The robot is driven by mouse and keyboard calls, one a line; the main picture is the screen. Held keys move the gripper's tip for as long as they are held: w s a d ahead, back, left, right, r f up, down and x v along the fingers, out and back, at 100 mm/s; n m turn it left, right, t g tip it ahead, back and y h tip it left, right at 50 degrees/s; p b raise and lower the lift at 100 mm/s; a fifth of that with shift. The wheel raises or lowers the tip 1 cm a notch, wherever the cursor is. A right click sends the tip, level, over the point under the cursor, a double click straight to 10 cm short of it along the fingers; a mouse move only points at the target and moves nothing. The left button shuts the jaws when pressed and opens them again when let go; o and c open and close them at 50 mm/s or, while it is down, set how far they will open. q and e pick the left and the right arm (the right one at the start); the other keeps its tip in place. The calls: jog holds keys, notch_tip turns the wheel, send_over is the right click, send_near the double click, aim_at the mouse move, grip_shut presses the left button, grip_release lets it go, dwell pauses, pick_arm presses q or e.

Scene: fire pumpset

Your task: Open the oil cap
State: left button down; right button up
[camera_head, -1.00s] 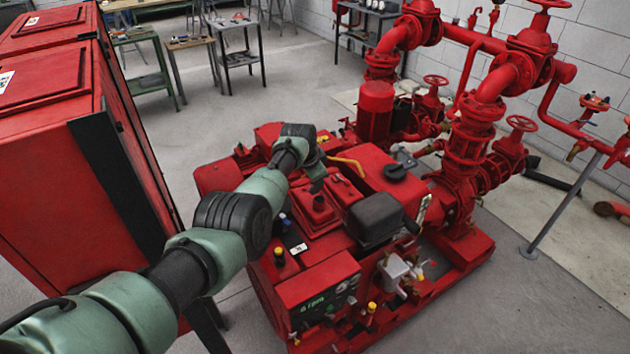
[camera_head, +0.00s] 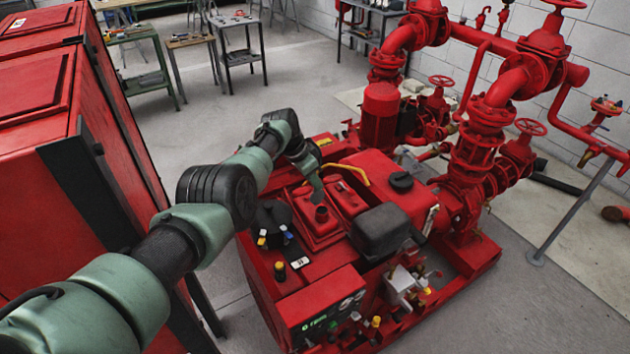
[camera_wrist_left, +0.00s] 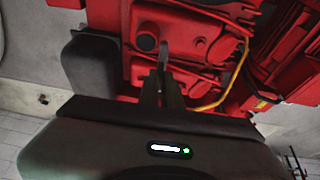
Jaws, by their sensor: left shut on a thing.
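The red engine (camera_head: 325,285) stands in the middle of the head view. On its top is a raised red cover with a short round neck (camera_head: 321,213), dark in the middle; it also shows in the wrist view as a dark round spot (camera_wrist_left: 147,43). My left gripper (camera_head: 318,189) reaches down just behind this neck. In the wrist view its narrow fingers (camera_wrist_left: 164,62) are closed beside the dark spot. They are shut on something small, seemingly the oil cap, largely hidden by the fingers. My right gripper is not in view.
A black box-shaped part (camera_head: 377,232) and a yellow hose (camera_head: 345,169) lie close to the gripper. A red tank with a black cap (camera_head: 401,181) is behind. A red cabinet (camera_head: 45,110) stands left; red pipes (camera_head: 470,140) rise on the right.

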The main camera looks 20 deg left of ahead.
pick_arm(q)
jog(key=shift+s+f, duration=0.2)
jog(key=shift+f, duration=0.1)
jog(key=c, duration=1.8)
grip_release()
jog(key=shift+o, duration=1)
jog(key=shift+w, duration=0.15)
jog(key=shift+r, duration=0.1)
jog(key=p+v, duration=0.3)
jog(key=p, duration=0.1)
jog(key=shift+w+r, duration=0.1)
jog(key=shift+r, duration=0.1)
jog(key=shift+p+v, duration=0.35)
jog(key=shift+v, duration=1.8)
jog(key=shift+a, duration=0.1)
jog(key=shift+f, duration=0.1)
